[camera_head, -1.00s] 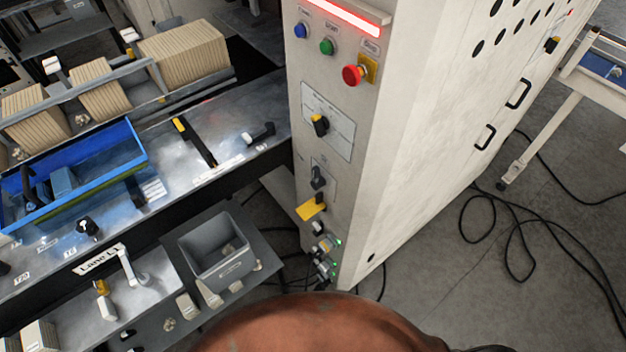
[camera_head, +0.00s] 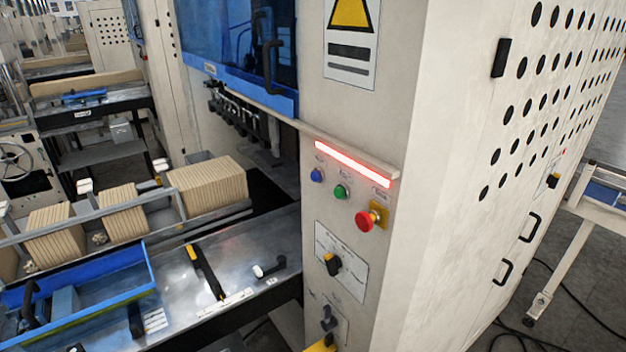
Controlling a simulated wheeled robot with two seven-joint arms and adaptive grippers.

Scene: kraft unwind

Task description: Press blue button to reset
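The blue button (camera_head: 317,175) is a small round button on the front panel of the cream machine cabinet (camera_head: 400,90). It sits below the left end of a red lit bar (camera_head: 353,163). To its right are a green button (camera_head: 340,192) and a larger red mushroom button (camera_head: 366,220) on a yellow plate. Neither of my grippers shows in the head view, and nothing covers the blue button.
A black rotary switch (camera_head: 332,264) is lower on the panel. Left of the cabinet is a metal bench with a blue tray (camera_head: 130,258) and stacks of brown board (camera_head: 208,182). A blue-framed guard window (camera_head: 235,45) is above. Grey floor and black cables lie at right.

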